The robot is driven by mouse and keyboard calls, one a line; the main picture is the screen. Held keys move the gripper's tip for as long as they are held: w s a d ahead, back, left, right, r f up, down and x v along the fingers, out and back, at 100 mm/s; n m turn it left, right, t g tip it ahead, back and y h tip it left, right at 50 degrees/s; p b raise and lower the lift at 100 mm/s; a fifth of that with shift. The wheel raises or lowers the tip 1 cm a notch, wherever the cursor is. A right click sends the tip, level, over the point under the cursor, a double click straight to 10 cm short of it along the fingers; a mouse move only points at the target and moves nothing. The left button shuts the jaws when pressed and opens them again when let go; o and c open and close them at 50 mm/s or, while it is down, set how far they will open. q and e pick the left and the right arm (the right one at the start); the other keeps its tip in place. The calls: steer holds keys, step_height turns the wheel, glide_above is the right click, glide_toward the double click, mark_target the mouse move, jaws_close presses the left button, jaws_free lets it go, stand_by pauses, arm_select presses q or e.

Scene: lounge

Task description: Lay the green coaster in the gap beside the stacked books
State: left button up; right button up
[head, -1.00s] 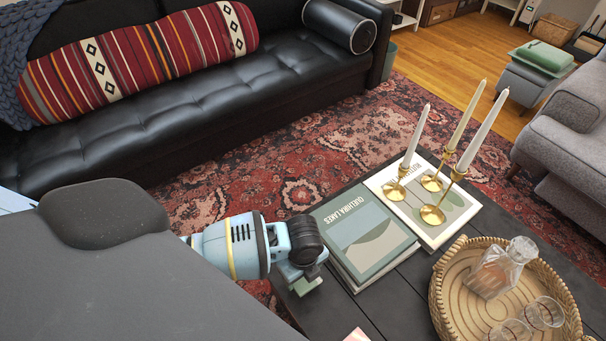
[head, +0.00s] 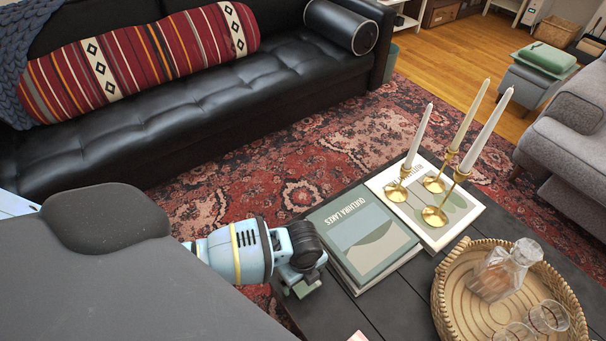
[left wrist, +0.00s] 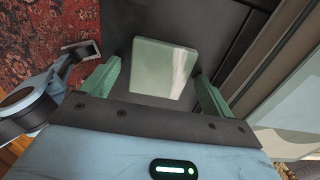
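The green coaster (left wrist: 165,68) is a pale green square in the left wrist view, lying flat on the dark slatted table (head: 395,305). My left gripper (left wrist: 157,88) is open, one green finger on each side of the coaster, with a visible space between each finger and it. In the head view my left gripper (head: 300,285) is low at the table's left edge, just left of the stacked books (head: 362,240). The coaster cannot be told apart from the green fingers there. The books show at the right of the left wrist view (left wrist: 290,110). My right gripper is not in view.
A white book (head: 448,228) behind the stack bears three brass candlesticks (head: 435,215) with tall candles. A woven tray (head: 450,262) with a decanter (head: 497,272) and glasses stands at the right.

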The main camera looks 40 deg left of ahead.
arm_select(q)
steer(key=shift+r, duration=0.1)
step_height(320, 180, up, 12)
steer(key=p, duration=0.3)
stand_by(0.3)
stand_by(0.4)
steer(key=s+d+f+n+t+h, duration=0.1)
steer(key=s+d+f+n+h, duration=0.1)
steer(key=s+d+f+n, duration=0.3)
steer(key=s+d+f+n+t+h, duration=0.2)
steer(key=s+d+f+n, duration=0.15)
steer(key=s, duration=0.45)
steer(key=s+a+n+t+y, duration=0.1)
steer(key=s+a+n, duration=0.3)
steer(key=s+n, duration=0.2)
steer(key=s+a+r+n+t+y, duration=0.1)
steer(key=s+n, duration=0.4)
steer(key=s, duration=0.6)
steer(key=a+t, duration=0.1)
steer(key=a, duration=0.1)
steer(key=shift+a+r+n+t, duration=0.25)
steer(key=shift+a+n+t, duration=0.05)
steer(key=shift+a+n, duration=0.05)
